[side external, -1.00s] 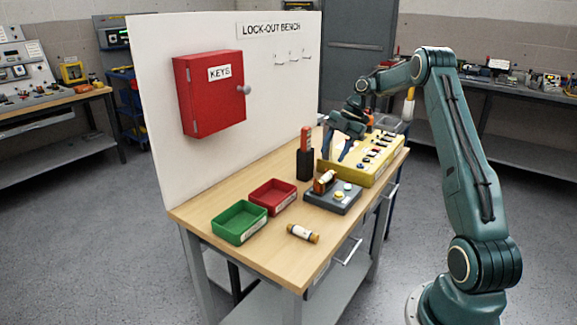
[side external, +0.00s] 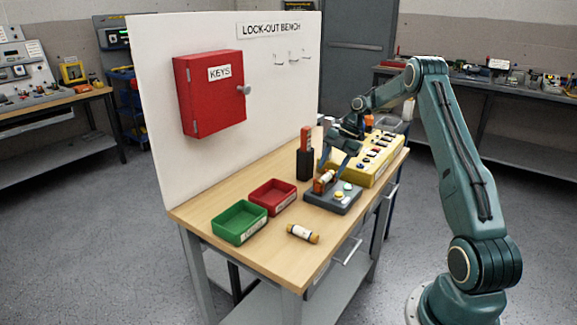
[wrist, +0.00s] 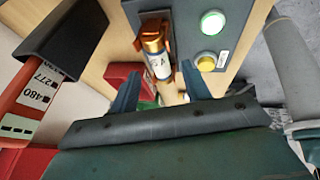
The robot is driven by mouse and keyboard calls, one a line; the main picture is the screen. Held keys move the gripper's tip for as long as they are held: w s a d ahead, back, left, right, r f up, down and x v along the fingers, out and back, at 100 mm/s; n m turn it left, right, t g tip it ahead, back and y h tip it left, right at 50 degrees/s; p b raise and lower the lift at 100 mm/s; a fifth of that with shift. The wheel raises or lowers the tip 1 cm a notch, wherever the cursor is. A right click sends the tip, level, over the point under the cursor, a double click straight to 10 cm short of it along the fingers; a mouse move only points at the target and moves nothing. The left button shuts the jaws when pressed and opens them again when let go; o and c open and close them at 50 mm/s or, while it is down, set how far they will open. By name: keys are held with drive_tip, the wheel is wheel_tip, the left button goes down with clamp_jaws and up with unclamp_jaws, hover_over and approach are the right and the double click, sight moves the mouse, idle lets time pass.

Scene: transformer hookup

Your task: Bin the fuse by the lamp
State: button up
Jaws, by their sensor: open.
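The fuse (side external: 325,180), with brass caps and a white label, sits in an orange-brown clip on the grey tester box (side external: 340,205). The box has a yellow button and a green lamp (wrist: 212,22) that looks lit in the wrist view. My gripper (side external: 336,176) is open over the box, its fingers beside and above the fuse. In the wrist view the fuse (wrist: 157,62) lies ahead, between the lines of the two fingers. I cannot tell whether they touch it. A red bin (side external: 273,197) and a green bin (side external: 240,222) stand left of the box.
A second, loose fuse (side external: 303,233) lies near the table's front. A red tester stands in a black holder (side external: 305,163) behind the box. A yellow panel with switches (side external: 372,155) is on the right. The board with the red key cabinet (side external: 210,92) rises behind.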

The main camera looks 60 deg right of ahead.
sight(327, 176)
drive_tip(key=shift+x, duration=1.55)
drive_tip(key=shift+r, duration=0.1)
clamp_jaws()
